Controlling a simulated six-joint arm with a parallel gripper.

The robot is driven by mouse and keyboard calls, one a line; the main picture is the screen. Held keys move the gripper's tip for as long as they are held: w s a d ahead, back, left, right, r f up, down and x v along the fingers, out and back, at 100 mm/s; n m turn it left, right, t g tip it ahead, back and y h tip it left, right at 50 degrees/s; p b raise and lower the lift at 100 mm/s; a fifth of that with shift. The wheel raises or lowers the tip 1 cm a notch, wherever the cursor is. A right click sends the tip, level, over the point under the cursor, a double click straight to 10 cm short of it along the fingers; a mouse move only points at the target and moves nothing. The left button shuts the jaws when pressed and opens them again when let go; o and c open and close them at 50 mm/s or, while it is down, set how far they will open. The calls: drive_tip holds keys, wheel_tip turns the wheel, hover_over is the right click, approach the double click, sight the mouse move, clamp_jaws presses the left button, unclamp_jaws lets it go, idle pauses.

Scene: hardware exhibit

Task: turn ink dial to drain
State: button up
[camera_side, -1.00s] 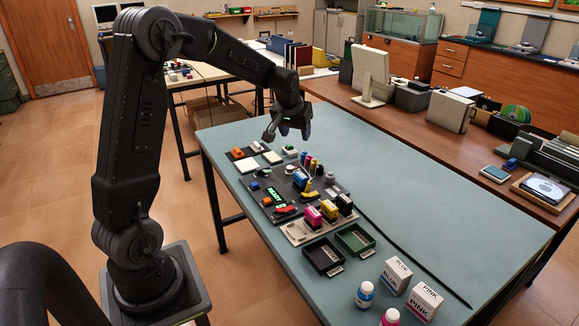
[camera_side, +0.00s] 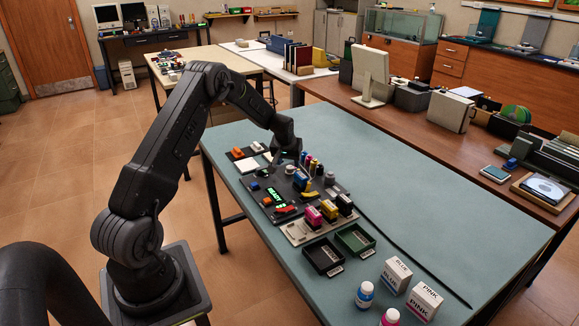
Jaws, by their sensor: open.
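A dark control board (camera_side: 287,218) lies on the teal table. It carries a lit green display (camera_side: 272,194), a red part (camera_side: 286,210), a blue part (camera_side: 254,186), a yellow piece (camera_side: 309,195) and a grey knob-like part (camera_side: 330,177). I cannot tell which part is the ink dial, and no drain mark is legible. My gripper (camera_side: 282,160) is low at the board's far end, beside the coloured upright pieces (camera_side: 312,163). It is open and holds nothing I can see. Its fingers are small and dark here, so contact with the board cannot be told.
Pink, yellow and black ink blocks (camera_side: 329,209) stand on a pale tray nearer the camera. Black (camera_side: 322,256) and green (camera_side: 355,239) bins follow, then boxes (camera_side: 424,299) and bottles (camera_side: 365,294). Orange and white parts (camera_side: 238,153) sit beyond the board. The table's right side is mostly clear.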

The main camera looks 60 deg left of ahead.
sight(289, 167)
drive_tip(key=shift+x, duration=1.75)
drive_tip(key=c, duration=0.9)
drive_tip(key=shift+s, duration=0.1)
drive_tip(key=m+h, duration=0.1)
drive_tip(key=m, duration=0.2)
drive_tip(key=m+t+h, duration=0.1)
drive_tip(key=m, duration=0.2)
drive_tip(key=shift+s+a, duration=0.1)
drive_tip(key=m+h, duration=0.2)
drive_tip(key=m, duration=0.3)
drive_tip(key=shift+a+m, duration=0.15)
drive_tip(key=shift+m, duration=0.25)
